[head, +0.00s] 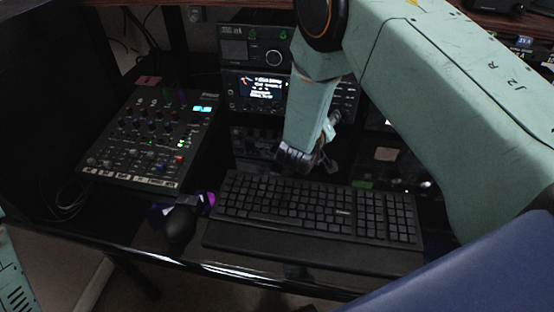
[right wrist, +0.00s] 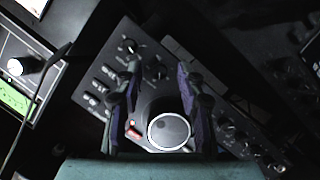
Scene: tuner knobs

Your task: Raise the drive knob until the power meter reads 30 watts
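My right gripper (right wrist: 158,67) is open, its two dark fingers apart over a dark control panel (right wrist: 108,72) in the right wrist view. A large round knob with a pale rim (right wrist: 168,131) shows between the fingers, nearer their bases; I cannot tell whether they touch it. Several small knobs, one of them pale-topped (right wrist: 127,46), sit on the panel. I cannot tell which is the drive knob. In the head view my right gripper (head: 300,158) is behind the keyboard. My left gripper is out of view.
A black keyboard (head: 320,208) lies at the desk's front, with a mouse (head: 181,225) left of it. A mixer (head: 150,140) stands at the left. A radio with a lit screen (head: 262,87) sits under a top unit (head: 250,48). My right arm hides part of the rack.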

